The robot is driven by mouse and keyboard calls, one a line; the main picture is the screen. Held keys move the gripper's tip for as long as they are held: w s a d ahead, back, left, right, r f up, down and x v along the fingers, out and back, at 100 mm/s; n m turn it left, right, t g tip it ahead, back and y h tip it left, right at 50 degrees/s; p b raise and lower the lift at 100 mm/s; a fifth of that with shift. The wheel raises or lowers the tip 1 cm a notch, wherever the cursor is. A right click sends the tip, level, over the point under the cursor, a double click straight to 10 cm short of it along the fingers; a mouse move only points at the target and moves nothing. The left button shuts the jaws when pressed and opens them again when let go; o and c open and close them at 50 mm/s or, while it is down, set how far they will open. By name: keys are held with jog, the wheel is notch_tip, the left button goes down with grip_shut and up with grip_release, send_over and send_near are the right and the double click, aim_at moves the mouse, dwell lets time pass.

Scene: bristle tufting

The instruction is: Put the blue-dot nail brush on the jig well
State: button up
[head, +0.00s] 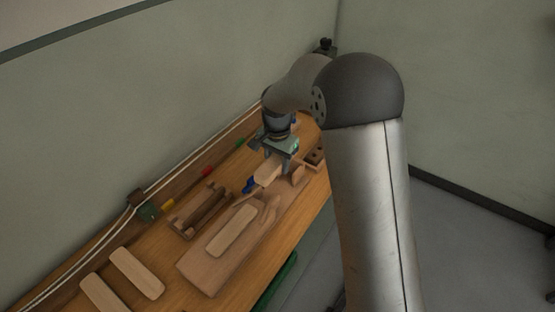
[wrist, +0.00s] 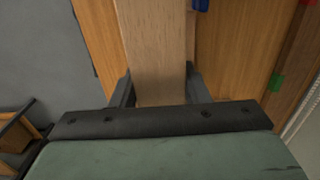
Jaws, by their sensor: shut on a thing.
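My gripper (head: 276,153) is over the far part of the bench, shut on a pale wooden block (head: 267,173). In the wrist view the block (wrist: 157,45) lies between the two fingers (wrist: 161,88) and runs out past the top edge. It looks like a brush body, but I see no blue dot or bristles on it. A small blue thing (head: 249,185) is close beside the block; I cannot tell whether it is attached. A dark brown wooden frame (head: 182,229) with raised ends stands nearer; I cannot tell whether it is the jig well.
A wooden board (head: 200,274) carries a pale wooden piece (head: 232,231). Two more pale pieces (head: 137,273) (head: 103,295) lie at the near left. Green (head: 149,211) and red (head: 208,171) items line the wall side. A holed wooden block (head: 315,156) is right of my gripper.

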jog(key=b, duration=0.6)
send_near(277, 191)
jog(key=shift+f, duration=2.55)
jog(key=shift+f, duration=0.5)
jog(key=o, duration=1.2)
notch_tip(277, 191, up, 18)
jog(key=shift+f, duration=0.25)
jog(key=shift+s+d+r, duration=0.1)
jog(key=shift+s+d, duration=0.15)
jog(key=shift+d, duration=0.05)
jog(key=s+d+f+n, duration=0.1)
jog(key=s+d, duration=0.3)
jog(key=s, duration=0.5)
jog(key=s+d+f+n+p, duration=0.1)
jog(key=s+d+n, duration=0.2)
jog(key=s, duration=0.7)
jog(key=s+d+f+n, duration=0.1)
jog(key=s+d+n, duration=0.2)
jog(key=s+d, duration=0.4)
jog(key=shift+s+d+f+p, duration=0.15)
jog(key=shift+s+f+p, duration=0.05)
jog(key=shift+s, duration=0.7)
jog(key=shift+s+d+f+p, duration=0.1)
jog(key=shift+s+f+p, duration=0.05)
jog(key=shift+s, duration=0.7)
